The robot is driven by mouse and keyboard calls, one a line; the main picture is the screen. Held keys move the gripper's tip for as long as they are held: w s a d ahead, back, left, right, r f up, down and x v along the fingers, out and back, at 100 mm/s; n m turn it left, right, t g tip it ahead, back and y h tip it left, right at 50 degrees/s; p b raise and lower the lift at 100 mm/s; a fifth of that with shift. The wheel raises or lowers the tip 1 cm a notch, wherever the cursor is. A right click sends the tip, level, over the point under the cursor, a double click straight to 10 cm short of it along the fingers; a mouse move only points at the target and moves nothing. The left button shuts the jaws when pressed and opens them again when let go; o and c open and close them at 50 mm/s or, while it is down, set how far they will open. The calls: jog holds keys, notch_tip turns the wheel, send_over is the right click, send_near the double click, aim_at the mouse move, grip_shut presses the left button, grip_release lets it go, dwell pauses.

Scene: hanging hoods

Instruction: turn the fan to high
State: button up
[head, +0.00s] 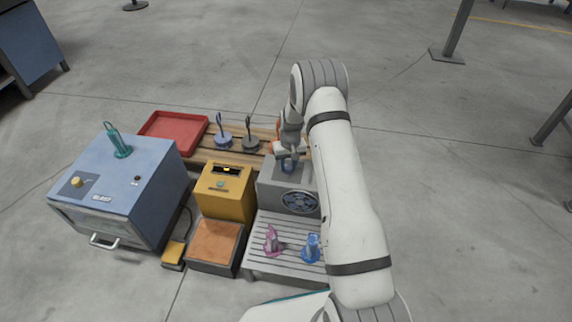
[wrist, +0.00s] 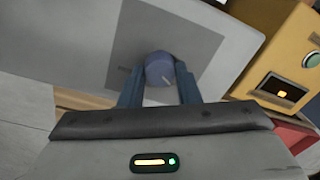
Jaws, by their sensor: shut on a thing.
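The fan unit (head: 299,201) is a grey box with a round blue fan grille on its front, in the middle of the head view. A round blue-grey knob (wrist: 159,68) sits on a darker grey panel on its top (wrist: 215,45). My gripper (head: 289,163) reaches down onto the top of the box. In the wrist view its two blue fingers (wrist: 160,84) are shut on the knob, one on each side. A short pale line shows on the knob. Any setting marks around the knob are too small or hidden to read.
A yellow device (head: 224,192) stands just left of the fan unit. A slatted grey rack (head: 283,264) with a pink and a blue hood is in front. Behind are a wooden pallet with two hanging-handle pieces and a red tray (head: 172,131). A blue cabinet (head: 118,185) stands far left.

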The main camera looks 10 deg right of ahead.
jog(key=shift+a, duration=0.1)
jog(key=m+p, duration=0.1)
jog(key=m, duration=0.1)
jog(key=shift+r+m, duration=0.1)
jog(key=shift+m, duration=0.3)
jog(key=m+p, duration=0.1)
jog(key=m, duration=0.3)
jog(key=m+p, duration=0.1)
jog(key=m, duration=0.3)
jog(key=shift+a, duration=0.1)
jog(key=m, duration=0.3)
jog(key=shift+m+t+p, duration=0.3)
jog(key=m, duration=0.4)
jog(key=shift+w+m+h, duration=0.15)
jog(key=shift+m+h, duration=0.15)
jog(key=m, duration=0.4)
jog(key=shift+r+m, duration=0.1)
jog(key=shift+m, duration=0.3)
